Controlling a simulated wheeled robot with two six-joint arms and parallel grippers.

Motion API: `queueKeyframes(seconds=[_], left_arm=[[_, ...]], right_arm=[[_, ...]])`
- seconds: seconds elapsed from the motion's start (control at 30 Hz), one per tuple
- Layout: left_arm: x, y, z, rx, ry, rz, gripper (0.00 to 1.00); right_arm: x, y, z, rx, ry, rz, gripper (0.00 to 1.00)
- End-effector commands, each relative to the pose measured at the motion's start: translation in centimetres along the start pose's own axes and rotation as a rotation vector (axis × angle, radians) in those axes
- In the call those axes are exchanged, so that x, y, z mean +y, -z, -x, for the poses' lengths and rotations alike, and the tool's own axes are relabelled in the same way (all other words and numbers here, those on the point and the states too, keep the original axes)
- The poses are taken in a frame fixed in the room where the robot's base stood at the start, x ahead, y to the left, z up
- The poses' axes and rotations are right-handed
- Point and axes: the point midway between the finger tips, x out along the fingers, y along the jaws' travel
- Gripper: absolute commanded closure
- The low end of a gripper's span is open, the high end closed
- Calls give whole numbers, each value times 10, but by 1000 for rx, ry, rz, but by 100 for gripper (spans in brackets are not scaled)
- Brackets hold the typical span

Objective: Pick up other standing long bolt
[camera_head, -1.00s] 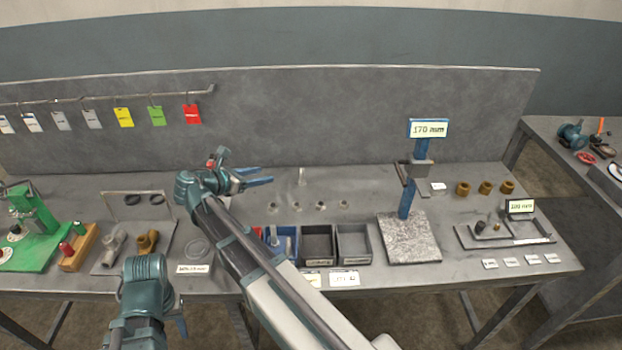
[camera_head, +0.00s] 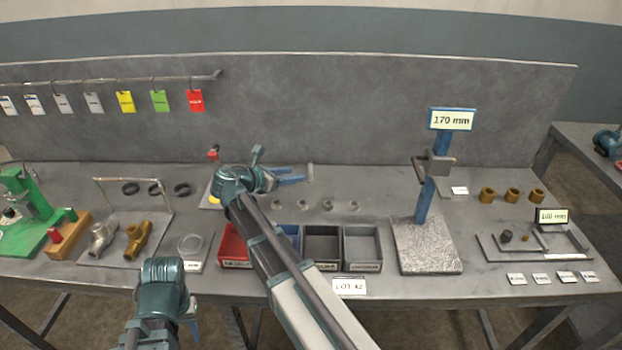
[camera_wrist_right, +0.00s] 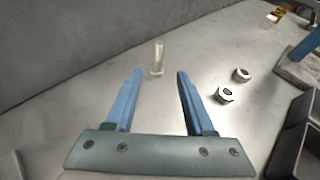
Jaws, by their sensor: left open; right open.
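A pale, upright long bolt (camera_head: 310,173) stands on the bench near the back panel. In the right wrist view the bolt (camera_wrist_right: 158,58) stands just beyond my fingertips, in line with the gap between them. My right gripper (camera_head: 300,175) is open and empty, low over the bench, with its fingers pointing at the bolt from the left. In the right wrist view its two blue fingers (camera_wrist_right: 159,75) are spread apart. My left gripper (camera_head: 192,328) is open at the bench's front edge, far from the bolt, and mostly hidden behind its own wrist.
Several hex nuts (camera_head: 327,205) lie in a row in front of the bolt; two show in the right wrist view (camera_wrist_right: 225,95). Behind them toward me are a red bin (camera_head: 234,250), a black bin (camera_head: 322,246) and a grey bin (camera_head: 361,247). The 170 mm gauge stand (camera_head: 426,247) is right.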

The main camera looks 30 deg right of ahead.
Motion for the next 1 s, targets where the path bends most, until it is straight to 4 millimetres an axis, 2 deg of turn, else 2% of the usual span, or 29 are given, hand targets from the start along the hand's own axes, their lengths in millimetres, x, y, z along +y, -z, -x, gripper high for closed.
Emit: queueKeyframes(seconds=[0.03, 0.2, 0.57, 0.9, 1.0], left_arm=[[1, 0, -7, 0, 0, 0, 55], [1, 1, -14, 0, 0, 0, 55], [2, 1, -16, 0, 0, 0, 55], [3, 2, -32, 0, 0, 0, 55], [3, 2, -33, 0, 0, 0, 55]], right_arm=[[0, 3, -12, 0, 3, -1, 46], [0, 2, -33, 0, 2, -1, 46], [1, 0, -42, 0, 0, 0, 46], [4, -1, -85, 0, 1, -2, 46], [4, -2, -91, 0, 0, -1, 46]])
